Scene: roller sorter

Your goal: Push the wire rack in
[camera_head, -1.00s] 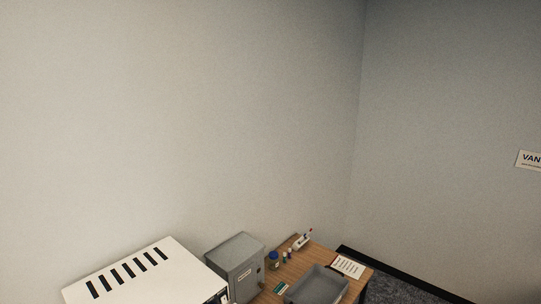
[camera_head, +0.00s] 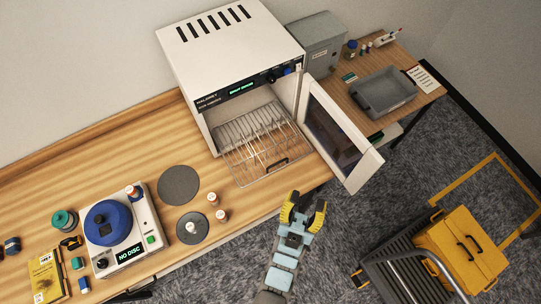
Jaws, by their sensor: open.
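The wire rack (camera_head: 247,171) is a silver grid that sticks out of the front of the white oven-like cabinet (camera_head: 228,45), partly inside it and partly over the wooden bench. A dark handle piece shows near its front right edge. The cabinet door (camera_head: 336,141) stands open to the right. My gripper (camera_head: 304,204), with yellow and dark fingers, is open and empty. It is in front of the bench edge, below and right of the rack's front, apart from it.
Two dark discs (camera_head: 178,185) and small bottles (camera_head: 222,215) lie on the bench (camera_head: 130,140) left of my gripper. A blue-topped machine (camera_head: 119,228) stands further left. A grey tray (camera_head: 384,92) sits on the right table. A yellow case (camera_head: 462,248) on a cart stands at lower right.

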